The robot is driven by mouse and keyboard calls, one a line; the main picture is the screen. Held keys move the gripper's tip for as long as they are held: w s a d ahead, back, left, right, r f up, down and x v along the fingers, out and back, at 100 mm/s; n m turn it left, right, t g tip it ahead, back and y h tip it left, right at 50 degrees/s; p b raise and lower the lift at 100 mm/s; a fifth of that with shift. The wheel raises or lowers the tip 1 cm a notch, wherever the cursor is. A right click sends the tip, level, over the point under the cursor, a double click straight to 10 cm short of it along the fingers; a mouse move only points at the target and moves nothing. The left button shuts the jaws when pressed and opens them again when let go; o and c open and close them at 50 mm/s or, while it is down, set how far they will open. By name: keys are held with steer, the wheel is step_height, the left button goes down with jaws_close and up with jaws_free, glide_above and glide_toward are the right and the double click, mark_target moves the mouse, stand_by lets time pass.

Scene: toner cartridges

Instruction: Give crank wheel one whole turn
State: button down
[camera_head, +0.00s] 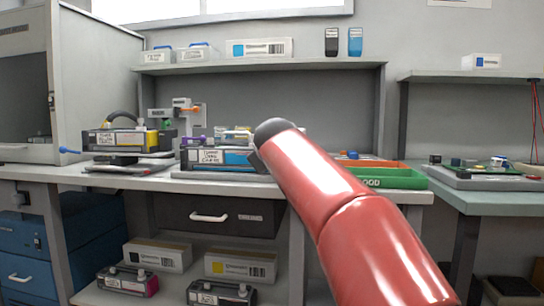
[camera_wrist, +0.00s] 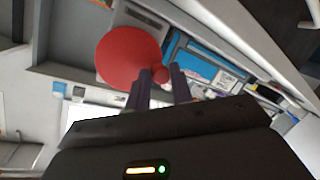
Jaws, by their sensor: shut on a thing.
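The crank wheel (camera_wrist: 128,54) is a plain red disc in the wrist view, left of centre, beside a blue-sided cartridge unit. My gripper (camera_wrist: 163,74) is at its lower right edge, its two dark fingers shut on a small dark red knob at the rim, which looks like the wheel's handle. The fingers hide part of the knob. In the head view my red arm reaches to the bench and hides the wheel and my gripper. The labelled cartridge unit (camera_head: 221,157) with a blue side stands left of my arm's end.
Another labelled cartridge unit (camera_head: 120,140) with a black handle stands at the left. A green tray (camera_head: 395,181) lies right of my arm, with an orange tray (camera_head: 365,161) behind it. A shelf (camera_head: 260,66) with boxes runs above the bench.

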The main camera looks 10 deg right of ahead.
steer(key=shift+f, duration=0.1)
steer(key=c, duration=1.2)
jaws_free()
steer(key=shift+c, duration=0.2)
steer(key=v, duration=0.7)
steer(key=shift+s+b, duration=0.35)
steer(key=shift+a, duration=0.15)
